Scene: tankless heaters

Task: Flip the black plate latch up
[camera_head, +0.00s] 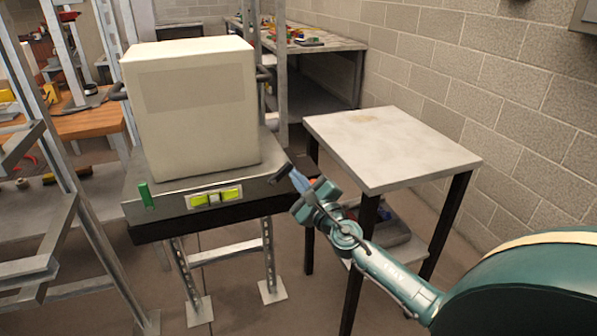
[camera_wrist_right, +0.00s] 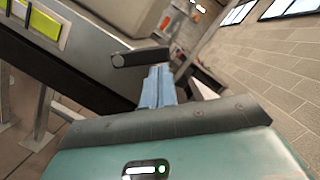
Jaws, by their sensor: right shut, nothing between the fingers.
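The black plate latch (camera_head: 281,174) sits at the right end of the grey front panel of the stand. In the right wrist view the latch (camera_wrist_right: 140,57) is a short dark bar with a rounded left end, lying nearly level. My right gripper (camera_head: 299,178) is shut and empty, just right of the latch in the head view. In the right wrist view its blue-grey fingertips (camera_wrist_right: 158,72) are just below the latch's right end; I cannot tell whether they touch it. My left gripper is not in view.
A large cream box (camera_head: 195,115) stands on the metal stand (camera_head: 262,190). The panel also carries a green upright tab (camera_head: 147,195) and yellow-green lit pieces (camera_head: 231,194). A light-topped table (camera_head: 390,145) stands right of the gripper, close to my right arm. A block wall is behind it.

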